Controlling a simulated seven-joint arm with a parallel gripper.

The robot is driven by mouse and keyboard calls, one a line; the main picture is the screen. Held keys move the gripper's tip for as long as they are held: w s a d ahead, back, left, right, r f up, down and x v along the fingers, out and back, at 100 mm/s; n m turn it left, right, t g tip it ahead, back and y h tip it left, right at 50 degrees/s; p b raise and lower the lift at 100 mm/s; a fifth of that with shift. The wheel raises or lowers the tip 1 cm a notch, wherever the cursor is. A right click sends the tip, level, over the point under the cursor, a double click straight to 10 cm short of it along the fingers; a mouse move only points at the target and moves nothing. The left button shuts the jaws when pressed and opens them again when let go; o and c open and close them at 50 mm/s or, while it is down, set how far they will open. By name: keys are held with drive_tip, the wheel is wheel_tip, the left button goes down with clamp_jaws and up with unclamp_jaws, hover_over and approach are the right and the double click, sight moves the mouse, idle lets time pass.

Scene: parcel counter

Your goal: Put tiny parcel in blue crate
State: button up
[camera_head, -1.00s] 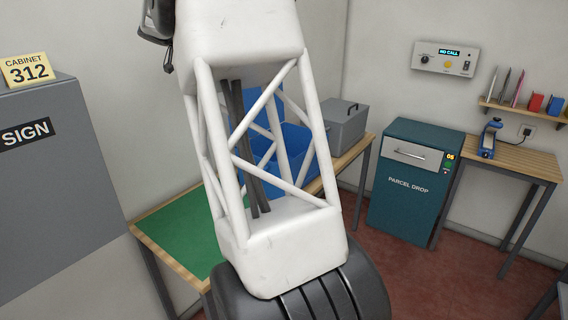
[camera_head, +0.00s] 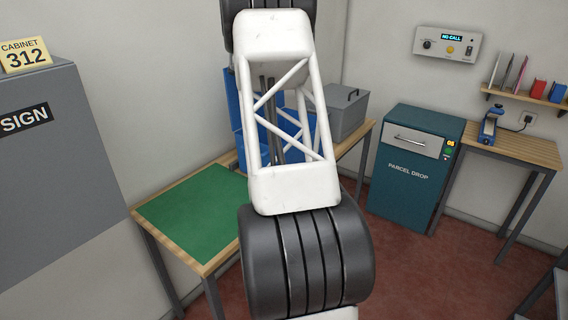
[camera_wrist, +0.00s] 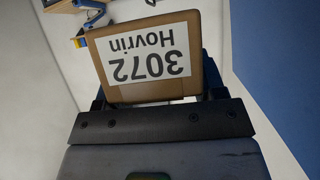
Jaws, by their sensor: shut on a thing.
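The tiny parcel (camera_wrist: 150,62) is a brown box with a white label reading "3072 Hovrin", upside down in the wrist view. My gripper (camera_wrist: 156,92) is shut on it, with dark fingers at its two sides. In the head view the gripper and the parcel are hidden. The blue crate (camera_head: 241,151) stands on the wooden table behind my arm, which covers most of it. In the wrist view a large blue surface (camera_wrist: 285,60) fills the right side, apart from the parcel; I cannot tell whether it is the crate.
A green mat (camera_head: 195,215) lies bare on the table's left part. A grey lidded box (camera_head: 345,115) stands right of the crate. A teal parcel drop cabinet (camera_head: 405,185) and a side table (camera_head: 515,150) are at the right. A grey cabinet (camera_head: 60,170) stands at the left.

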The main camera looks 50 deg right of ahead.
drive_tip(key=s+d+f+m+g, duration=0.1)
drive_tip(key=s+d+f, duration=0.2)
drive_tip(key=f, duration=0.5)
drive_tip(key=s+d+f+m+g, duration=0.1)
drive_tip(key=s+d+f, duration=0.2)
drive_tip(key=f, duration=0.6)
drive_tip(key=shift+s+f+m+g+y, duration=0.3)
drive_tip(key=shift+s, duration=0.15)
drive_tip(key=shift+f, duration=0.1)
drive_tip(key=shift+f, duration=3)
drive_tip(key=shift+f, duration=1.9)
drive_tip(key=shift+f, duration=0.6)
drive_tip(key=o, duration=1)
